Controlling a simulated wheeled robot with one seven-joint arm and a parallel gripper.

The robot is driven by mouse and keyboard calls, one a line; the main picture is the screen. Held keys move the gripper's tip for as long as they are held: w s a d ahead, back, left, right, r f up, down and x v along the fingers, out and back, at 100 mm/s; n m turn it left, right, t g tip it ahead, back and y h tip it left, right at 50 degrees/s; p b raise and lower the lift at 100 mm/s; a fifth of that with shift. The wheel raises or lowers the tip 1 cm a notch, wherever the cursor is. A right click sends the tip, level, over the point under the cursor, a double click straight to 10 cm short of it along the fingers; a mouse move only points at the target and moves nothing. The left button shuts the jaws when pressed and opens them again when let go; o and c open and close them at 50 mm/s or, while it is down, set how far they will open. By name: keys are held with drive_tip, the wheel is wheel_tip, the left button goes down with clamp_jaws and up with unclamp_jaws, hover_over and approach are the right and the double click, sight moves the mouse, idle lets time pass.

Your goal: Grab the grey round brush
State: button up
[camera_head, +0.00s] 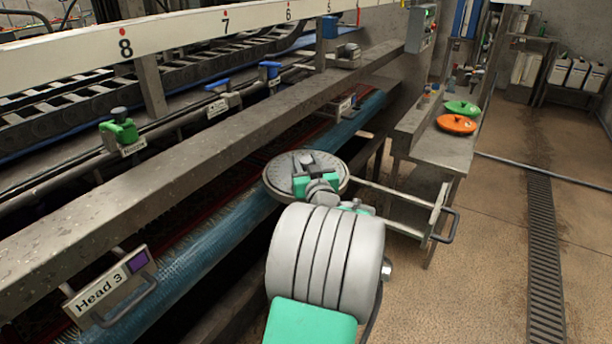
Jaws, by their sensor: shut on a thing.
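The grey round brush (336,187) is a flat disc in the middle of the head view, held in the air in front of the machine's grey beam. My gripper (313,172) is at the top of the disc and shut on it. The green part of my gripper lies over the disc's middle, so the fingertips and the exact grip are partly hidden. My own white and green arm covers the area just below the brush.
A long machine with a grey beam (195,158) and blue roller (205,250) runs along the left. A "Head 3" plate (102,292) hangs at lower left. A grey bench (447,151) at right holds an orange disc (457,124) and a green disc (462,107). Floor (480,240) at right is clear.

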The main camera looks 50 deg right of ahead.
clamp_jaws()
drive_tip(key=shift+r, duration=0.2)
idle(0.3)
